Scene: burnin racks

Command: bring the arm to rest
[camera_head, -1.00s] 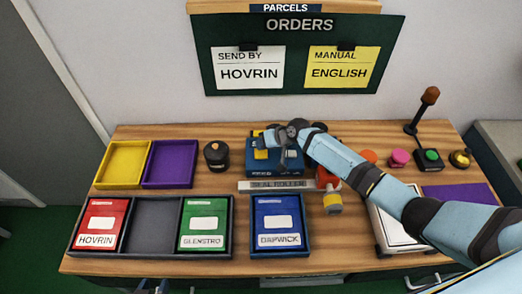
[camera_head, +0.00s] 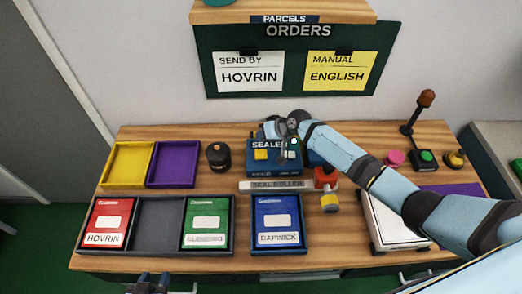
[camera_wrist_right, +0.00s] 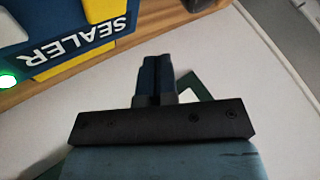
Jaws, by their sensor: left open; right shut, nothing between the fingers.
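My right arm (camera_head: 345,155) reaches in from the right over the table. Its gripper (camera_wrist_right: 153,62) is shut and empty in the right wrist view, with the blue and yellow sealer (camera_wrist_right: 60,45) beside it at the upper left. In the head view the right wrist hangs above the sealer (camera_head: 262,170) and covers part of it; the fingers are hard to make out there. My left gripper (camera_head: 149,284) shows only partly at the bottom edge, in front of the table, open and empty.
The wooden table (camera_head: 225,247) holds red, green and blue packets in dark trays, a yellow tray (camera_head: 127,163), a purple tray (camera_head: 173,163), a black pot (camera_head: 217,157) and a white-topped scale (camera_head: 390,220). A red-brown knobbed post (camera_head: 427,97) stands at the right. The orders board (camera_head: 296,60) hangs behind.

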